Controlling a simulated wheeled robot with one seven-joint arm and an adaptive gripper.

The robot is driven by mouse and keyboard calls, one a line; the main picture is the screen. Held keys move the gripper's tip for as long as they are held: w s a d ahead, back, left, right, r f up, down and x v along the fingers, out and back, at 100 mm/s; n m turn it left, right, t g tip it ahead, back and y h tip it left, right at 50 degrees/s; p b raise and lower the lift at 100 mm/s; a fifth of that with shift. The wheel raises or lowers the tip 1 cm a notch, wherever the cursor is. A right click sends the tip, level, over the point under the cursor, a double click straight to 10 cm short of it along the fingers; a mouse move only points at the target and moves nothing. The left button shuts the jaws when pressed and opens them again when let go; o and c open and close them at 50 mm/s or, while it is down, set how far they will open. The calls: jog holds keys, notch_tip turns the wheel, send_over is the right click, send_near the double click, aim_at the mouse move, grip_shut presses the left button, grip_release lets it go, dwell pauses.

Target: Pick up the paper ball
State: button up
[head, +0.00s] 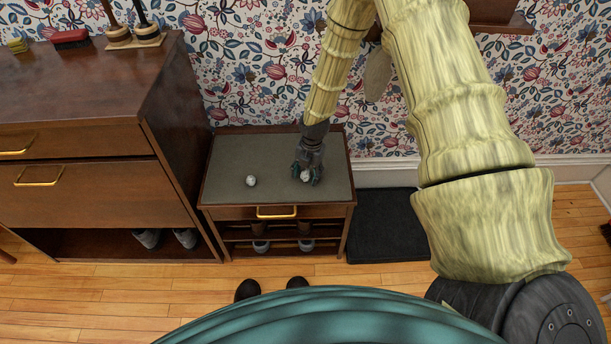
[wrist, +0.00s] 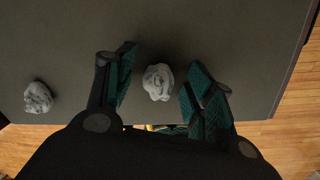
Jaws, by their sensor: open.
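Two crumpled whitish-grey paper balls lie on the grey top of a small wooden side table (head: 225,165). One paper ball (head: 251,181) lies alone left of my gripper; it also shows at the left in the wrist view (wrist: 38,97). The other paper ball (head: 305,176) is at my gripper (head: 307,177), partly hidden by it in the head view. In the wrist view this ball (wrist: 158,82) sits between the two open teal-padded fingers, near their tips, with a gap visible on each side. My gripper points down at the tabletop.
A taller wooden cabinet (head: 85,100) stands close at the left, with a red brush (head: 71,39) and other items on top. Shoes sit on the shelves below the table. A dark mat (head: 385,225) lies on the floor at the right. A papered wall is behind.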

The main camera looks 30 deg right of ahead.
aim_at(305, 171)
jog(key=shift+c, duration=0.2)
jog(key=c, duration=0.8)
jog(key=shift+o, duration=0.2)
jog(key=shift+r, duration=0.1)
jog(key=shift+r, duration=0.5)
notch_tip(305, 171, up, 3)
jog(key=shift+a+f, duration=0.1)
jog(key=shift+f, duration=0.05)
jog(key=a, duration=1)
jog(key=s+a+r, duration=0.1)
jog(key=a, duration=0.5)
jog(key=shift+s+r, duration=0.1)
